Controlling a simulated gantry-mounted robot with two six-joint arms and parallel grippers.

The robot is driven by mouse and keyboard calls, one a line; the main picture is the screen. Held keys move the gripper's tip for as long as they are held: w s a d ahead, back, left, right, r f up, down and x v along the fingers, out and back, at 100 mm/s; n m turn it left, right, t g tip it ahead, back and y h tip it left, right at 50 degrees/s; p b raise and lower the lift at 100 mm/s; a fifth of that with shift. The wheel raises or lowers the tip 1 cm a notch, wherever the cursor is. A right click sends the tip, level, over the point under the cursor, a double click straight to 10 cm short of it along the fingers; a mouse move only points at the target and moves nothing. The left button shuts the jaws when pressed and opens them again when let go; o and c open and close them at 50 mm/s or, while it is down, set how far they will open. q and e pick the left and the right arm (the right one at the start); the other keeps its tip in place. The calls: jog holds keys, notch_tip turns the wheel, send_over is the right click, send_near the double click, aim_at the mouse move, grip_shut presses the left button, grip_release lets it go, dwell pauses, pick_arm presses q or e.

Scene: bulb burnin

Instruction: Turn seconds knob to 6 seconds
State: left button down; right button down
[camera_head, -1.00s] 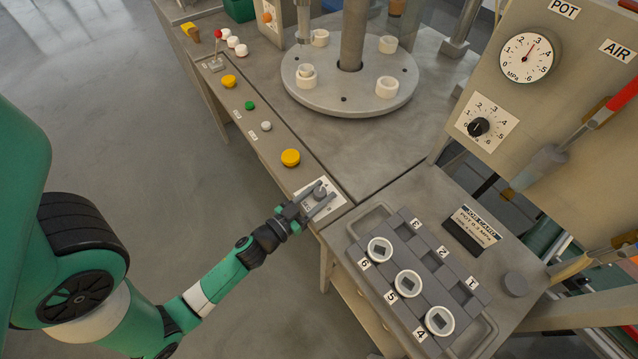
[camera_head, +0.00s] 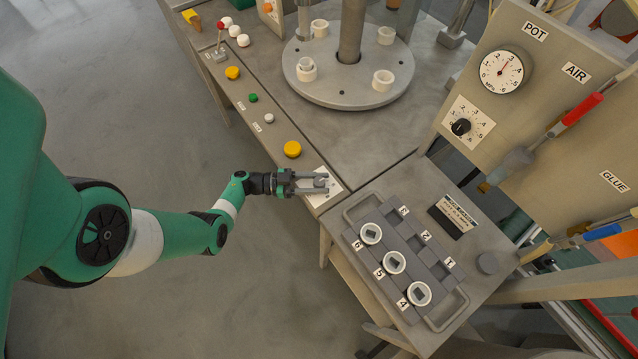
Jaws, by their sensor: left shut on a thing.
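The seconds knob (camera_head: 321,183) is a small grey knob on a white dial plate (camera_head: 327,196) at the front end of the control strip. My left gripper (camera_head: 318,184) comes in from the left, low over the plate, and its two grey fingers are shut on the knob from either side. The fingers and wrist cover part of the plate, and the dial's marks and the knob's setting are too small to read. My right gripper is out of view.
Yellow (camera_head: 292,149), white and green buttons line the strip behind the knob. A turntable (camera_head: 346,95) with white cups stands behind. A grey tray (camera_head: 443,322) with numbered slots and several white rings sits to the right. A panel (camera_head: 500,113) carries a gauge and black knob.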

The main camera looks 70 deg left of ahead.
pick_arm(q)
jog(key=shift+r+m+g+h+b, duration=0.1)
jog(key=shift+m+g+h+b, duration=0.4)
jog(key=shift+h, duration=0.4)
jog(key=shift+r+m, duration=0.15)
jog(key=shift+m, duration=0.15)
jog(key=shift+c, duration=1.9)
grip_release()
jog(key=v, duration=1.1)
jog(key=shift+s+a+f+b, duration=0.2)
jog(key=shift+s+f+b, duration=0.1)
jog(key=shift+b, duration=0.15)
